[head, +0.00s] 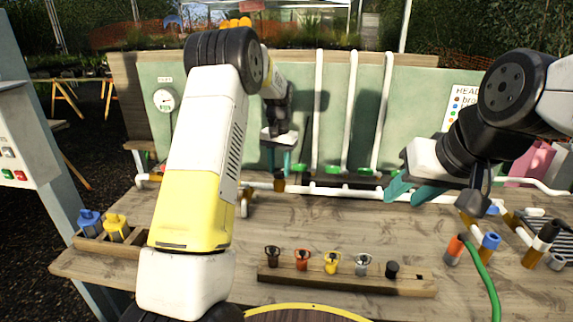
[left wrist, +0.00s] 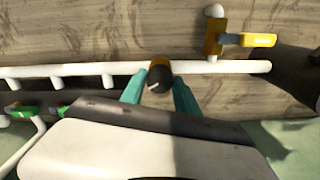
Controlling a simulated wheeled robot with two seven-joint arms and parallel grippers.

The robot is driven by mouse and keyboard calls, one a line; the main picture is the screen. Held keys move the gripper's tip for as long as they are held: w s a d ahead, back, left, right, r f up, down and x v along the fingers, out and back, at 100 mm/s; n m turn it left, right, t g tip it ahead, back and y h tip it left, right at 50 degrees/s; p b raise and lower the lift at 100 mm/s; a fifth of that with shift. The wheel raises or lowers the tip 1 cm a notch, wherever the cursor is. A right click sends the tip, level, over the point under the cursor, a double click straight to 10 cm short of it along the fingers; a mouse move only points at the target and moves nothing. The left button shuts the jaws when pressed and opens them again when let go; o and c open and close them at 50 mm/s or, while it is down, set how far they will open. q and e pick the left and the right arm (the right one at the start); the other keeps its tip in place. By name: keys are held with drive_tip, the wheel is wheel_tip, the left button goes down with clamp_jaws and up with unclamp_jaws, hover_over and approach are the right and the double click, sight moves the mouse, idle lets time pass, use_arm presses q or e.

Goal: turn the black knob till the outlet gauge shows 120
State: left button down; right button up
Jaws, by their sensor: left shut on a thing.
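The black knob (left wrist: 159,78) has a white pointer mark and an orange-brown base, and sits on the white pipe in the left wrist view. My left gripper (left wrist: 160,92) has one teal finger on each side of the knob and is shut on it. In the head view my left gripper (head: 279,166) reaches down at the pipe, just over the small dark knob (head: 280,185). A round white gauge (head: 165,100) hangs on the green back panel at the left; its reading is too small to tell. My right gripper (head: 413,192) is open and empty over the table's right side.
A yellow-handled valve (left wrist: 250,40) stands close to the knob on the pipe. A wooden rack (head: 345,282) with several small coloured pieces lies at the front. White pipes (head: 350,110) rise along the panel. A green hose (head: 485,275) lies at the right front.

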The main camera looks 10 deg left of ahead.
sight(280, 170)
use_arm(q)
drive_tip(key=n, duration=0.6)
drive_tip(key=shift+w+n, duration=0.1)
drive_tip(key=shift+n, duration=0.2)
idle(0.5)
drive_tip(key=c, duration=0.9)
unclamp_jaws()
drive_tip(key=shift+r, duration=3.95)
